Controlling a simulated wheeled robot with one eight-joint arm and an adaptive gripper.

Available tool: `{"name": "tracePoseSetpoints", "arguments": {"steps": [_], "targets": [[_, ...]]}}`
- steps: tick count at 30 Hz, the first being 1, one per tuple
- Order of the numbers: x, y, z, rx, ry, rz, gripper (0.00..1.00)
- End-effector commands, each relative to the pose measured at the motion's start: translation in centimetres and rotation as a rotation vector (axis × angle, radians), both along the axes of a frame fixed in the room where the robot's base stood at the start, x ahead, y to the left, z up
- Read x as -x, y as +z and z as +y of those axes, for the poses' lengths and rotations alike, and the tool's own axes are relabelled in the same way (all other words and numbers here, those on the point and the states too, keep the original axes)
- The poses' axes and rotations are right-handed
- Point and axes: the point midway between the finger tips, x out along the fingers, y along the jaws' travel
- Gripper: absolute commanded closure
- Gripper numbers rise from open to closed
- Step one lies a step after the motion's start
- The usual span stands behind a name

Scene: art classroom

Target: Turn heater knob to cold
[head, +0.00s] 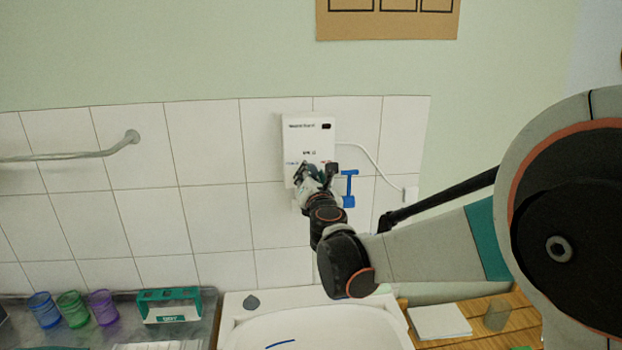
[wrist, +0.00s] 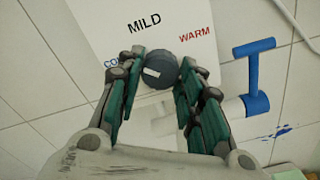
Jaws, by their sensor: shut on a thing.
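The heater (head: 308,138) is a white box on the tiled wall, with a small dark red display. In the wrist view its front (wrist: 150,42) carries the labels MILD at the top, WARM at right and a partly covered COLD at left. The round dark grey knob (wrist: 163,62) sits below MILD, and its white mark lies on its left side, towards the COLD label. My gripper (wrist: 161,74) has a green-padded finger on each side of the knob and is shut on it. In the head view my gripper (head: 316,172) covers the heater's lower front and hides the knob.
A blue lever tap (head: 348,188) is close at right of my gripper, also in the wrist view (wrist: 253,75). A white cable (head: 368,156) runs right. Below are a sink (head: 238,312), several coloured cups (head: 73,308) and a green-white holder (head: 168,305).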

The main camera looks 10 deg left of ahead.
Motion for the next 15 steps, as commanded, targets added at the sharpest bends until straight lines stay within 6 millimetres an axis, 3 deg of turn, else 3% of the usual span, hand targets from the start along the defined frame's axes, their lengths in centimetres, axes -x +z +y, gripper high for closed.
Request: {"name": "tracePoseSetpoints", "arguments": {"steps": [15], "targets": [[0.08, -0.16, -0.07, 0.193, 0.000, -0.054, 0.90]]}}
